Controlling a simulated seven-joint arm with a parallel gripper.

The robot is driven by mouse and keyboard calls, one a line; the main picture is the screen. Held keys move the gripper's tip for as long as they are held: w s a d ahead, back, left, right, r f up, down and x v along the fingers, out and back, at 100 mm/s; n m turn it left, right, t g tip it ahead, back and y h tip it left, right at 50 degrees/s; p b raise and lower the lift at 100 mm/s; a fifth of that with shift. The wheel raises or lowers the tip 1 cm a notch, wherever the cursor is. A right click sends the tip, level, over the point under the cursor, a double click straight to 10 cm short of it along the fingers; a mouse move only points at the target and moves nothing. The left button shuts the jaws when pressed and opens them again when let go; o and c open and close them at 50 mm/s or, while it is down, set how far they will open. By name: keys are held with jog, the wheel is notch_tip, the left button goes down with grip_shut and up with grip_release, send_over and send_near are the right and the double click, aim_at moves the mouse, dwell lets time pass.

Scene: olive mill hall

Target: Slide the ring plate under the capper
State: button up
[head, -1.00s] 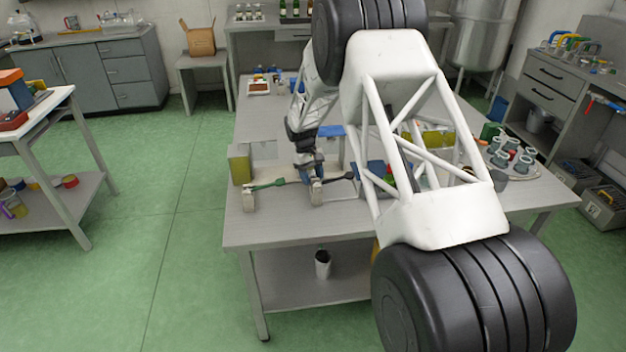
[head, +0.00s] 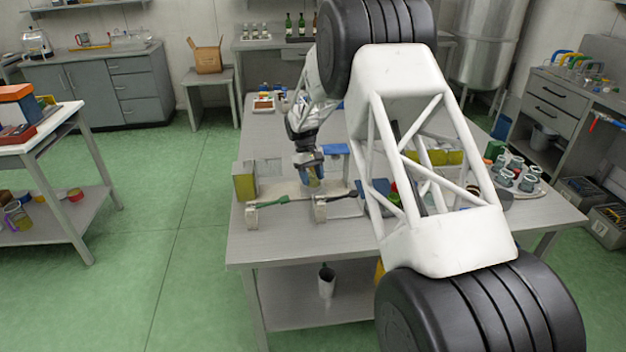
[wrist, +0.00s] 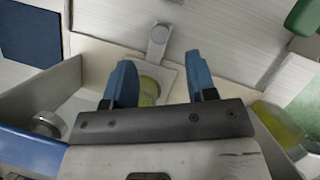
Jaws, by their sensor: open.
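In the wrist view a pale flat plate (wrist: 172,78) with a yellow-green round area lies below and between my blue fingers. A narrow tab with a grey round end (wrist: 160,33) points away from it; I take this as the ring plate. My gripper (wrist: 160,65) is open, with nothing seen clasped between the fingers. In the head view my gripper (head: 314,181) points down over the pale station at the bench's front left. The plate is too small to make out there. I cannot tell which part is the capper; pale upright panels (wrist: 58,82) stand beside the plate.
A green spoon (head: 270,199) and a black spoon (head: 342,194) lie across pale posts in front of my gripper. A yellow-green box (head: 244,181) stands to the left. A round tray (head: 530,190) with several grey pieces is at the right. The bench's front strip is clear.

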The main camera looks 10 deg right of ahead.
aim_at(315, 190)
jog(key=s+m+t, duration=0.1)
jog(key=m, duration=0.2)
jog(key=d+m+t+y, duration=0.1)
jog(key=m, duration=0.3)
jog(key=s+m+t+y, duration=0.1)
jog(key=m+t, duration=0.1)
jog(key=m, duration=0.1)
jog(key=shift+s+d+r+m, duration=0.2)
jog(key=shift+s+m, duration=0.1)
jog(key=shift+m, duration=0.1)
jog(key=shift+f, duration=0.15)
jog(key=shift+f, duration=3.75)
jog(key=shift+c, duration=0.2)
grip_shut()
